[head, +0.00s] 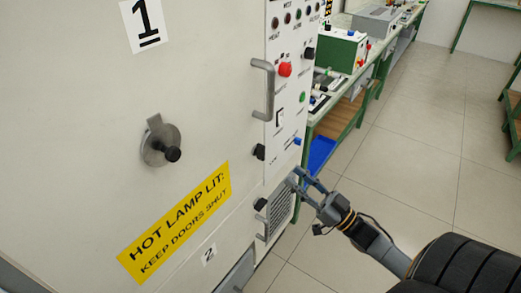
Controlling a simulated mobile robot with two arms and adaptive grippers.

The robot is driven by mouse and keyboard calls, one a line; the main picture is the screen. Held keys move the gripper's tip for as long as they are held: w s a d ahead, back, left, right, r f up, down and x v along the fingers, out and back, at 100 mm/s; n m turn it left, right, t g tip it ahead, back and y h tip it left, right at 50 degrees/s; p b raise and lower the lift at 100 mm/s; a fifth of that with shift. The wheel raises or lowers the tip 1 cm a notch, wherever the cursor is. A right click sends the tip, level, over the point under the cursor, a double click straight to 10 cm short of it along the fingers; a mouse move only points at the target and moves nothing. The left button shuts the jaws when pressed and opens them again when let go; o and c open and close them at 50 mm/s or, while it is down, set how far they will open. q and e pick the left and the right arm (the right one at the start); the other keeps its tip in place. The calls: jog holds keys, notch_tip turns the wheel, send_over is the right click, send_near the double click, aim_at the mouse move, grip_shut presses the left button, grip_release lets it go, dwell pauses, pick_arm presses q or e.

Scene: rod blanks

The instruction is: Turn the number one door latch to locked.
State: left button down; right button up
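The number one door is the large off-white panel (80,110) filling the left of the head view, marked with a "1" label (145,24). Its latch (160,145) is a round grey metal plate with a small tab at the top and a black knob at lower right. No locked or unlocked marking is readable beside it. My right gripper (295,177) is at lower centre, well to the right of and below the latch, beside the cabinet's right edge. Its two fingers are apart with nothing between them. My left gripper is out of view.
A yellow hot-lamp sign (178,222) sits below the latch. A grey handle (265,90) sticks out at the door's right edge, next to a control panel (290,70) with a red button. A green-framed bench (345,95) stands behind. The floor (430,140) at right is clear.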

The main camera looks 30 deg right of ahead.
aim_at(260, 152)
jog(key=p+x, duration=0.2)
jog(key=x, duration=0.9)
jog(key=shift+w, duration=0.25)
jog(key=shift+f, duration=0.1)
grip_shut()
